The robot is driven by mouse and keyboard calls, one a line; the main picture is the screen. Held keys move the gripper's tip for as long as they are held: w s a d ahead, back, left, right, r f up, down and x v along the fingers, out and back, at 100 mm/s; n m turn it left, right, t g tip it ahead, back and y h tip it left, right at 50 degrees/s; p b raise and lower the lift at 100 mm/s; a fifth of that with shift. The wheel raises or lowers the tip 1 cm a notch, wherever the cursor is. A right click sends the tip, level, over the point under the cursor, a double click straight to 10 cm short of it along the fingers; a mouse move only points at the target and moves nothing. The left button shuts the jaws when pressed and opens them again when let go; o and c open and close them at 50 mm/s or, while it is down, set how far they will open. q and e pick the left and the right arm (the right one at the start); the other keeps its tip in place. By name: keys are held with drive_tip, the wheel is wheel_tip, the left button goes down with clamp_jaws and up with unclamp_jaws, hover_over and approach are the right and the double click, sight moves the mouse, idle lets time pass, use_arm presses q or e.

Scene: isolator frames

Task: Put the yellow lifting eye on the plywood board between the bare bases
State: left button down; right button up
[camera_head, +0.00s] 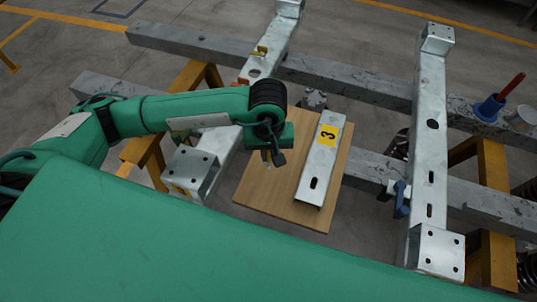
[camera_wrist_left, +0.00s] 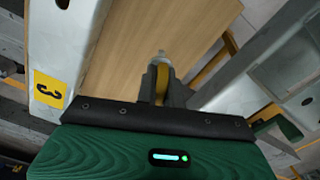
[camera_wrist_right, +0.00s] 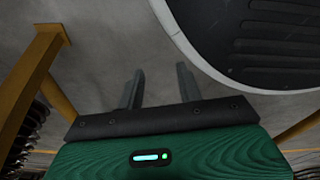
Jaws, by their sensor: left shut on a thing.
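The plywood board (camera_head: 255,188) lies between the two long steel frames. My left gripper (camera_head: 270,157) is over its left part in the head view, pointing down. In the left wrist view, the left gripper (camera_wrist_left: 161,88) is shut on the yellow lifting eye (camera_wrist_left: 162,80), whose pale metal tip points out past the fingers towards the board (camera_wrist_left: 125,50). The gripper and arm mostly hide the eye in the head view. I cannot tell whether its tip touches the board. My right gripper (camera_wrist_right: 160,88) is open and empty, shown only in the right wrist view.
A galvanised channel with a yellow "3" label (camera_head: 322,155) lies on the board's right side. A steel frame (camera_head: 430,130) with a blue clamp (camera_head: 401,200) stands to the right. A blue cup with a red-handled tool (camera_head: 490,107) sits on the far-right beam. Bare board shows left of the channel.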

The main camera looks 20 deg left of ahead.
use_arm(q)
drive_tip(key=shift+f, duration=0.95)
use_arm(e)
drive_tip(key=shift+s+d+f, duration=0.15)
drive_tip(key=shift+s+f, duration=0.05)
drive_tip(key=shift+f, duration=0.1)
drive_tip(key=shift+w, duration=0.1)
use_arm(q)
drive_tip(key=shift+f, duration=0.15)
drive_tip(key=c, duration=1.5)
unclamp_jaws()
use_arm(e)
drive_tip(key=shift+a+r, duration=0.2)
drive_tip(key=shift+r, duration=0.2)
